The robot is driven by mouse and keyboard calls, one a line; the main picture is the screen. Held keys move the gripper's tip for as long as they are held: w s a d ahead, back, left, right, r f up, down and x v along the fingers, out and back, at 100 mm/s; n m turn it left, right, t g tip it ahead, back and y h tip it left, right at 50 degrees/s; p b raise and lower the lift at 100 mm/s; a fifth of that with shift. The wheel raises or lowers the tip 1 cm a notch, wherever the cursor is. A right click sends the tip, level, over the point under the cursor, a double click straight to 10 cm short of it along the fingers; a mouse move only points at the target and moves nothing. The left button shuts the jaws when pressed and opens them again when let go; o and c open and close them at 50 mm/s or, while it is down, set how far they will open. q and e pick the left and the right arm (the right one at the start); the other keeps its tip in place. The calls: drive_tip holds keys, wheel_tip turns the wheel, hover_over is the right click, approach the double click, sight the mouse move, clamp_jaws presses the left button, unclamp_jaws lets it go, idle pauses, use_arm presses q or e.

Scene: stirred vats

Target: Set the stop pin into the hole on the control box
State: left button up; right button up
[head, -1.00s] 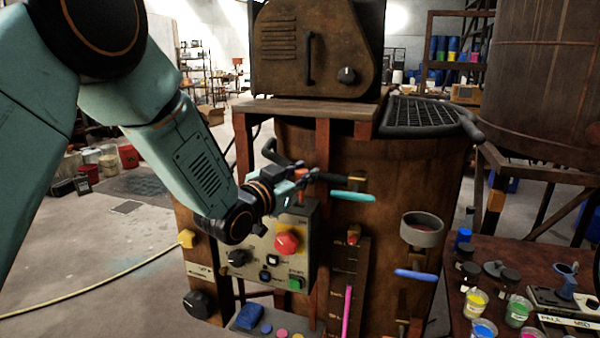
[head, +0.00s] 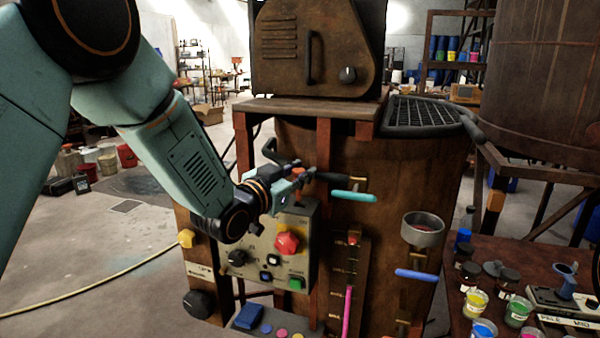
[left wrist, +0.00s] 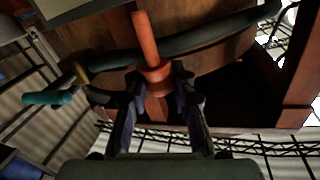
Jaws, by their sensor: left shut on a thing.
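The stop pin (left wrist: 146,40) is an orange-red rod with a wider collar. In the left wrist view my left gripper (left wrist: 158,92) is shut on it around the collar, and the rod sticks out past the fingers. In the head view my left gripper (head: 303,181) is just above the top of the control box (head: 308,243), close to the vat's front. The box is a grey-beige panel with a red knob (head: 287,243), black dials and a green button. The hole cannot be made out, and the pin's lower end is largely hidden. My right gripper is not in view.
A dark pipe with a turquoise-handled lever (head: 353,197) runs right beside my gripper. The rusty vat (head: 400,185) stands behind the box. A blue-handled valve (head: 416,274) and a paint table (head: 490,250) are to the right. Open floor lies left.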

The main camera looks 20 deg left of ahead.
use_arm(q)
drive_tip(key=shift+a, duration=0.1)
drive_tip(key=shift+d, duration=0.6)
drive_tip(key=shift+s, duration=0.1)
drive_tip(key=shift+a+f+b, duration=0.15)
drive_tip(key=shift+f+b, duration=0.1)
drive_tip(key=shift+b, duration=0.05)
idle(0.3)
drive_tip(key=shift+f, duration=0.25)
drive_tip(key=shift+f+b, duration=0.3)
drive_tip(key=shift+b, duration=0.15)
drive_tip(key=shift+f+b, duration=1.3)
drive_tip(key=shift+f, duration=0.4)
idle(0.4)
drive_tip(key=o, duration=1)
